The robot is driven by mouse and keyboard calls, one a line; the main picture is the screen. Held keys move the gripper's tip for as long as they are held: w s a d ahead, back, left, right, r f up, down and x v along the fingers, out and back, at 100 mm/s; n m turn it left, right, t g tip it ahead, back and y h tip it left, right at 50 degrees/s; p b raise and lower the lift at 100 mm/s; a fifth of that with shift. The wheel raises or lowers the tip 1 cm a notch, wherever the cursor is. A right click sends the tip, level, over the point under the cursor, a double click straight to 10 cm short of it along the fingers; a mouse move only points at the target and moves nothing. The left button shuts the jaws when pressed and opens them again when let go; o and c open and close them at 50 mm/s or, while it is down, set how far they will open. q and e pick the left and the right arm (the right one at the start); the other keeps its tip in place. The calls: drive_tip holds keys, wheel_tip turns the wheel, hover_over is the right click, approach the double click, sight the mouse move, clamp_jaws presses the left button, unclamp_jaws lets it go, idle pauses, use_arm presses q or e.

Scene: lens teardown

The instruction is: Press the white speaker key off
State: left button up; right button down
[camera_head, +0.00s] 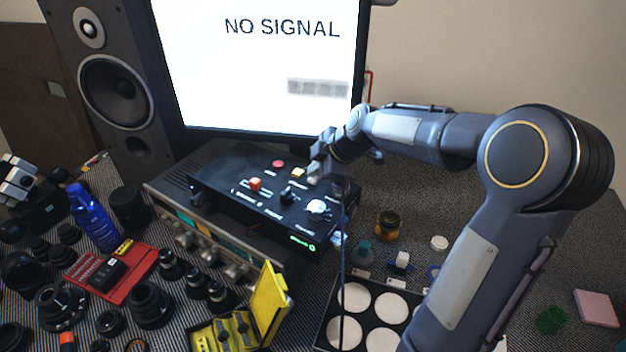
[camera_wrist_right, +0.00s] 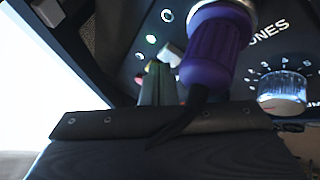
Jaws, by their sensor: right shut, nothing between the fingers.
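The black control box (camera_head: 240,190) sits on top of a silver-fronted unit, with a red, a yellow and a whitish key in a row along its back edge. The white key (camera_head: 312,169) is at the right of that row, close beside my right gripper (camera_head: 322,160). In the right wrist view, the white key (camera_wrist_right: 173,53) shows just beyond the shut fingertips (camera_wrist_right: 158,82), partly covered. I cannot tell whether they touch. My left gripper (camera_head: 18,182) seems to be at the far left edge, small and partly cut off; its jaws are unclear.
A purple plug (camera_wrist_right: 212,48) with a black cable stands close beside the fingers, near a silver knob (camera_wrist_right: 282,90). Small lamps (camera_wrist_right: 151,39) line the panel. The monitor (camera_head: 260,70) stands behind the box. A tray with white discs (camera_head: 388,305) and several lenses crowd the front.

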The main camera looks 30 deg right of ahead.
sight(317, 179)
drive_tip(key=shift+f, duration=0.3)
drive_tip(key=shift+r, duration=0.55)
drive_tip(key=shift+d+r+p, duration=0.1)
drive_tip(key=shift+r+p, duration=1.55)
drive_tip(key=shift+r, duration=1.4)
drive_tip(key=shift+s, duration=0.1)
drive_tip(key=s+a+f+m, duration=0.1)
drive_tip(key=s+a+m, duration=0.3)
drive_tip(key=s, duration=0.5)
drive_tip(key=s+a+f+m+g, duration=0.1)
drive_tip(key=s+a+m, duration=0.3)
drive_tip(key=s, duration=0.6)
drive_tip(key=s+a+f+m+y, duration=0.1)
drive_tip(key=s+a+f+m, duration=0.1)
drive_tip(key=s+a+m, duration=0.2)
drive_tip(key=s+m, duration=0.3)
drive_tip(key=s, duration=0.2)
drive_tip(key=shift+s+f+g, duration=0.15)
drive_tip(key=shift+g, duration=0.15)
